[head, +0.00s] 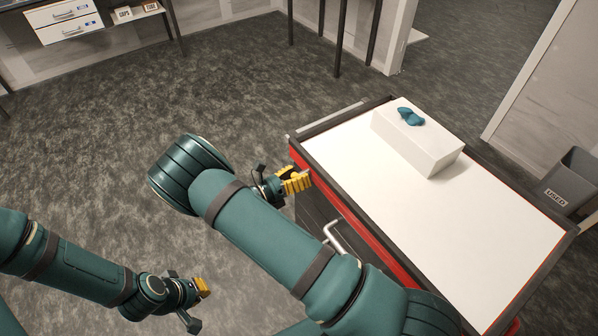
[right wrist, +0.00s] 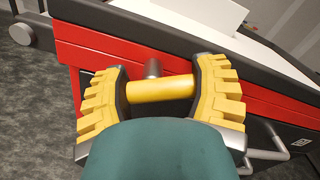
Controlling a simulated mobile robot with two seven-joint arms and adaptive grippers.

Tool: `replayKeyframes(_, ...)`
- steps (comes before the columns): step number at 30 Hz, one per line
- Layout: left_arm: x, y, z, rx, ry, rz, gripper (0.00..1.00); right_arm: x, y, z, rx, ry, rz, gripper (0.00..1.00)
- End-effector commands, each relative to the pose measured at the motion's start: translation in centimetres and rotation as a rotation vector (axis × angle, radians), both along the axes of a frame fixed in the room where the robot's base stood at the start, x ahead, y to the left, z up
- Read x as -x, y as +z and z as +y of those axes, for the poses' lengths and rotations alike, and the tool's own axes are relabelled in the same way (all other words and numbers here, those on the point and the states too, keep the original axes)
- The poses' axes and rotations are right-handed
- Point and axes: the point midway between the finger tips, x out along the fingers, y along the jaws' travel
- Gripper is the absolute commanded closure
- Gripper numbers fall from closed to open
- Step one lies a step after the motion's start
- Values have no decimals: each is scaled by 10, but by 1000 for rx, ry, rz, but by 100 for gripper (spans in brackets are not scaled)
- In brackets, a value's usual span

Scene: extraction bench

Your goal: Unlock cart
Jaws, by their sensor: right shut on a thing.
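The cart (head: 345,208) has a white top with a black rim, a red upper band and dark drawers. A yellow cylindrical handle (right wrist: 160,88) on a short grey metal stem sticks out from the cart's red band in the right wrist view. My right gripper (head: 295,182) is at the cart's near left corner. In the right wrist view its two yellow ribbed fingers (right wrist: 160,95) close on both ends of the yellow handle. My left gripper (head: 197,304) is low at the left, over the floor, with its fingers apart and nothing seen between them.
A white box (head: 415,140) with a teal item (head: 410,116) on it stands on the cart top. A curved metal drawer handle (head: 336,238) sticks out from the cart's front. A grey bin (head: 570,185) stands at the right. The floor left of the cart is clear.

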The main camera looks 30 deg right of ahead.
Motion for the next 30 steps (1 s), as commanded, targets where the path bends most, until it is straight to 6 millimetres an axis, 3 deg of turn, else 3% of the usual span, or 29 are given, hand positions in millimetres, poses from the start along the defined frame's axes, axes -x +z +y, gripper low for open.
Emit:
replayKeyframes(12,-3,20,1,0,4,-6,100,-5,1,1,55,0,393,73)
replayKeyframes(30,-2,31,2,3,4,-7,100,-11,-2,2,125,3,903,73)
